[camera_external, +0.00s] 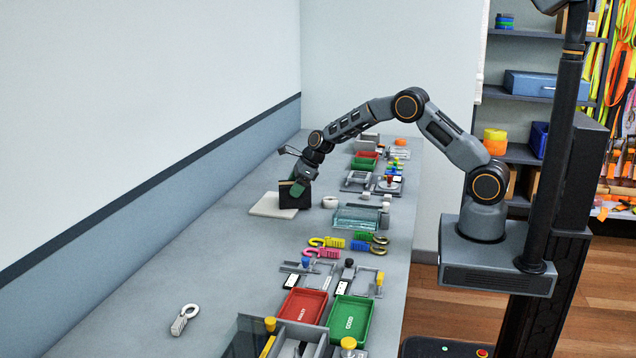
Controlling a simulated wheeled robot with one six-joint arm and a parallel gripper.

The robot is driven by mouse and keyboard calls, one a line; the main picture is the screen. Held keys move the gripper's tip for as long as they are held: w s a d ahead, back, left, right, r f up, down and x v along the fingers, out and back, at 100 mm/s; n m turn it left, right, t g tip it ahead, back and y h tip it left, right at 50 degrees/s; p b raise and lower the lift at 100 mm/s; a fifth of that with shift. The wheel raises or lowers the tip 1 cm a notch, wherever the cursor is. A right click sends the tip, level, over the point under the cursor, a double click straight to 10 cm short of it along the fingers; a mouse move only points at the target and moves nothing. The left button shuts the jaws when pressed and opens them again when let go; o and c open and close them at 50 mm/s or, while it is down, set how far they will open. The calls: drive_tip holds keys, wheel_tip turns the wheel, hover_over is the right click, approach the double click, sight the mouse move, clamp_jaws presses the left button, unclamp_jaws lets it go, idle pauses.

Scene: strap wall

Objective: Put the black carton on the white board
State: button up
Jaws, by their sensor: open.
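The black carton (291,197) stands upright at the right end of the white board (268,208), which lies flat on the grey bench. The carton's base overlaps the board's right part in this view; whether all of it rests on the board cannot be told. My gripper (299,184) points down at the carton's top right, with its jaws open. The fingertips are small and partly lost against the dark carton, so contact cannot be told.
A small white round item (330,202) and a clear bluish tray (357,217) are to the right. Coloured hooks (325,242), red bin (303,306) and green bin (350,320) are nearer. A grey clip (184,319) lies front left. The bench left of the board is clear.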

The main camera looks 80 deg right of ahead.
drive_tip(key=b+v, duration=0.1)
drive_tip(key=v, duration=1.1)
drive_tip(key=s+a+r+n, duration=0.5)
drive_tip(key=s+a+n, duration=0.1)
drive_tip(key=s+n, duration=0.15)
drive_tip(key=s+a+n+h, duration=0.1)
drive_tip(key=s+a+n, duration=0.2)
drive_tip(key=s+n, duration=0.9)
drive_tip(key=s+a+n+g+h, duration=0.1)
drive_tip(key=s+a+n, duration=0.2)
drive_tip(key=s+n, duration=0.9)
drive_tip(key=shift+s+a+r+g, duration=0.15)
drive_tip(key=shift+a+r+g, duration=0.05)
drive_tip(key=shift+a+g, duration=0.15)
